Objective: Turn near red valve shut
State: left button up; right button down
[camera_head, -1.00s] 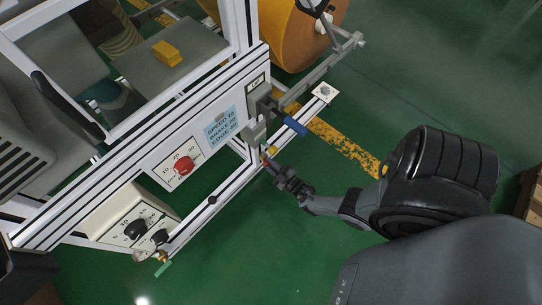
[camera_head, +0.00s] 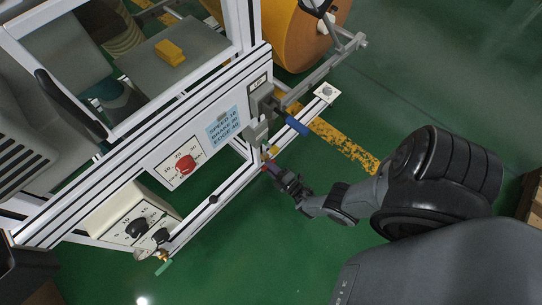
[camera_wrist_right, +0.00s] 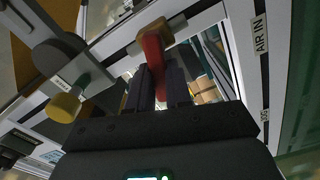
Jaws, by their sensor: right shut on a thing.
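The red valve handle (camera_wrist_right: 152,50) stands between the two dark fingers of my right gripper (camera_wrist_right: 157,92) in the right wrist view. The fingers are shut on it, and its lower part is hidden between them. In the head view the red handle (camera_head: 266,167) shows as a small spot at the tip of my right gripper (camera_head: 270,171), beside the lower frame rail. The valve body is too small there to make out well. My left gripper is not in view.
A yellow knob (camera_wrist_right: 63,107) is left of the handle in the wrist view. A blue handle (camera_head: 296,126) sticks out above my gripper in the head view. The white frame (camera_head: 215,194) runs along the left. Green floor (camera_head: 250,245) is free below.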

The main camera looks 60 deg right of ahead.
jog(key=n, duration=0.2)
jog(key=f+n, duration=0.1)
jog(key=shift+n, duration=0.4)
jog(key=shift+f, duration=0.1)
jog(key=c, duration=1)
grip_release()
jog(key=shift+c, duration=0.2)
jog(key=shift+s, duration=0.1)
